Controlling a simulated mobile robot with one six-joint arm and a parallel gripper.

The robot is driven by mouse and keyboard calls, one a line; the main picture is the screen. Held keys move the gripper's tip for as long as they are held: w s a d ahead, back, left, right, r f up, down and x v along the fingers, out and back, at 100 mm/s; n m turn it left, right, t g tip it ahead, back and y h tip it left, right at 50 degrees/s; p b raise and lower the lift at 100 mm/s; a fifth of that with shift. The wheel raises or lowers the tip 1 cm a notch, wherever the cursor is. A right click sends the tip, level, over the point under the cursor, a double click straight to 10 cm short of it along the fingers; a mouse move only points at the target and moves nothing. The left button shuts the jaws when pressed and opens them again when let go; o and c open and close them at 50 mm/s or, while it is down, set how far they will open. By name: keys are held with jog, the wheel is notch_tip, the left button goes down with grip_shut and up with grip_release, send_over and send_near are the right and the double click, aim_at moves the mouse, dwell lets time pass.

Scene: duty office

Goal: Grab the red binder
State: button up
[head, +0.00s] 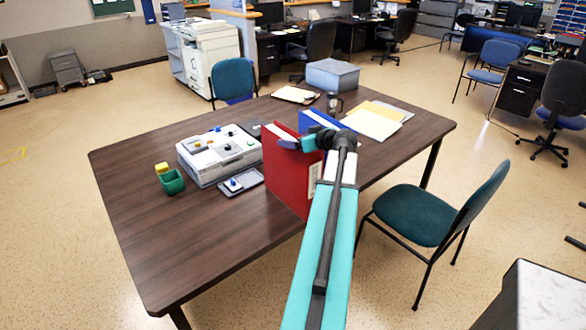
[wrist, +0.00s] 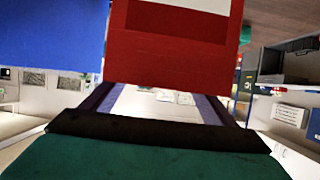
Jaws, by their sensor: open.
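The red binder (head: 284,178) stands upright on the dark wooden table (head: 140,255) in the head view. A white label shows low on its right side. In the wrist view the red binder (wrist: 180,45) fills the upper middle, close to the camera. My gripper (head: 297,144) is at the upper edge of the binder, its jaws apart. In the wrist view my gripper's purple fingers (wrist: 158,98) stand apart, and their far ends are hidden by the binder. I cannot tell whether they touch it.
A blue binder (head: 312,122) stands just behind the red one and shows close at upper left in the wrist view (wrist: 55,35). A white case (head: 218,153) and a small tray (head: 240,182) are left of the binder. Folders (head: 372,122) lie behind. A chair (head: 415,215) stands right.

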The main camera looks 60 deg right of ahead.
aim_at(293, 136)
jog(key=shift+p+x, duration=0.55)
jog(key=shift+x, duration=1.05)
jog(key=shift+s, duration=0.1)
jog(key=shift+c, duration=0.2)
jog(key=c, duration=1.8)
jog(key=shift+d+r, duration=0.1)
grip_shut()
jog(key=shift+r, duration=0.2)
jog(key=shift+r+b, duration=1)
jog(key=shift+r, duration=0.55)
jog(key=s+a+r+b, duration=0.1)
jog(key=s+a+b, duration=0.4)
jog(key=s, duration=0.8)
jog(key=a, duration=0.3)
jog(key=shift+s+r, duration=0.25)
jog(key=shift+s, duration=0.1)
jog(key=shift+a, duration=0.1)
